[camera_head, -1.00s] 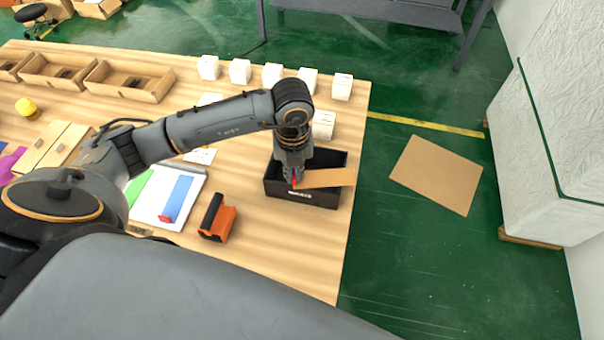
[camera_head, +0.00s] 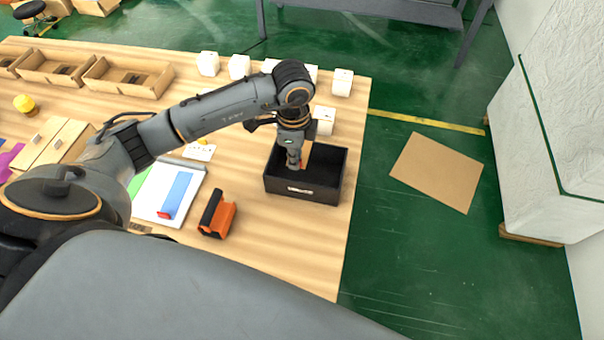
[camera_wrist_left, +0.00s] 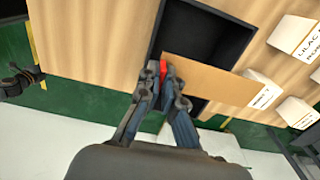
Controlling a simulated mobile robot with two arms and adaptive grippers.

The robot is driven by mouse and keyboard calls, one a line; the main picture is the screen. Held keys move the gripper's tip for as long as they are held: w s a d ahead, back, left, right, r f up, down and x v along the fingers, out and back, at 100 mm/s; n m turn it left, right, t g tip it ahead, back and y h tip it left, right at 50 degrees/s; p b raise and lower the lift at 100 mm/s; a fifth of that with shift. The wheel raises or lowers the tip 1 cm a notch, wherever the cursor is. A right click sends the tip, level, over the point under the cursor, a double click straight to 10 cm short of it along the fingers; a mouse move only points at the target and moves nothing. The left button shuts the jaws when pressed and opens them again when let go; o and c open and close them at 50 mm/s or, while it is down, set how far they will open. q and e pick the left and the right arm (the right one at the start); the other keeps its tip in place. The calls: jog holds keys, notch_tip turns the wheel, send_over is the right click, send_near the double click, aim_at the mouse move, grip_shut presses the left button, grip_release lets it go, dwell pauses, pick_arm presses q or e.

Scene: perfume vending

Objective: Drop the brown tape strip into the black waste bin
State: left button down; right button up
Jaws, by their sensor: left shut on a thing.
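The black waste bin (camera_head: 325,194) stands on the wooden table near its right edge, with its opening up. My left gripper (camera_head: 293,164) is over the left part of the bin. It is shut on the brown tape strip (camera_head: 306,153), which mostly hides behind the gripper in the head view. In the left wrist view, the strip (camera_wrist_left: 212,80) extends to the right from my left gripper (camera_wrist_left: 161,76) across the dark bin (camera_wrist_left: 192,32). A red piece (camera_wrist_left: 164,70) shows between the fingertips.
An orange and black tape dispenser (camera_head: 217,215) lies left of the bin, and a white board with a blue strip (camera_head: 176,194) lies further left. Several white boxes (camera_head: 342,82) line the far side. A cardboard sheet (camera_head: 437,172) lies on the green floor.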

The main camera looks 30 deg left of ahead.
pick_arm(q)
jog(key=shift+f+b, duration=1.15)
jog(key=shift+f, duration=0.8)
jog(key=c, duration=1.4)
grip_release()
jog(key=shift+c, duration=0.2)
notch_tip(320, 180, up, 12)
jog(key=shift+r, duration=0.1)
